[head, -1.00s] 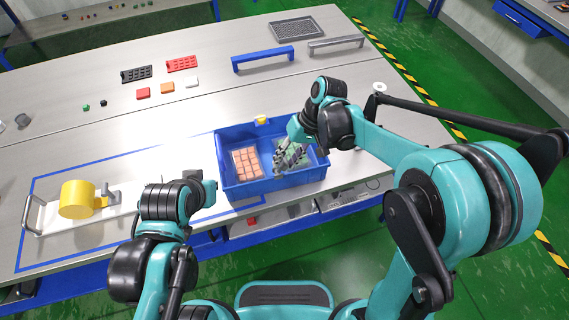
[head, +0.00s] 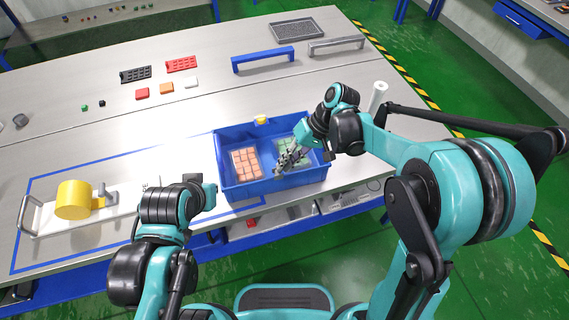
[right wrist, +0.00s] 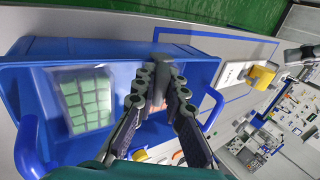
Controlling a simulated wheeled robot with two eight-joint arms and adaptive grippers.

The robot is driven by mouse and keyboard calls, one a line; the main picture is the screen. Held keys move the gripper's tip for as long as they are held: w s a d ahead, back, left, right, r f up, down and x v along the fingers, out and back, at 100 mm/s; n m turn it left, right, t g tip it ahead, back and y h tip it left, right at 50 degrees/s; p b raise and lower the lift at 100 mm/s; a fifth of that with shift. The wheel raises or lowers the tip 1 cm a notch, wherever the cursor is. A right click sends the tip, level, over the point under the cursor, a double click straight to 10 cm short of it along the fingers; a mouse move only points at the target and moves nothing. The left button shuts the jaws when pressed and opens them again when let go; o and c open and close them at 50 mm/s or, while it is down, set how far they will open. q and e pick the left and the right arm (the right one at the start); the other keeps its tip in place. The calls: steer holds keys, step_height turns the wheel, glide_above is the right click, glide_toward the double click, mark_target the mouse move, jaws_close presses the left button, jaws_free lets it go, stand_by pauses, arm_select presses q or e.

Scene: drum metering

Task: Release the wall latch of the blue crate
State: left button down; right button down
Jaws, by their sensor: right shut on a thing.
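The blue crate (head: 262,190) stands near the table's front edge; its wall also shows in the right wrist view (right wrist: 105,46). A small yellow part (head: 261,119) sits at its back wall. My right gripper (head: 281,168) reaches into the crate from the right, between the two packs. In the right wrist view its fingers (right wrist: 157,92) converge on a dark grey piece (right wrist: 166,62); I cannot tell whether this is the latch. My left gripper (head: 209,194) is left of the crate, its fingers unclear.
The crate holds a pack of orange blocks (head: 246,163) on the left and a pack of green blocks (right wrist: 84,96) on the other side. A yellow drum (head: 73,199) on a white plate stands at the left. Blue and grey bar handles (head: 263,58) lie behind.

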steer(key=shift+w+d+f+y, duration=0.1)
steer(key=shift+d+f+y, duration=0.1)
steer(key=shift+f+y, duration=0.1)
steer(key=shift+r, duration=0.2)
steer(key=c, duration=1.6)
jaws_free()
steer(key=shift+o, duration=0.2)
steer(key=v, duration=1.2)
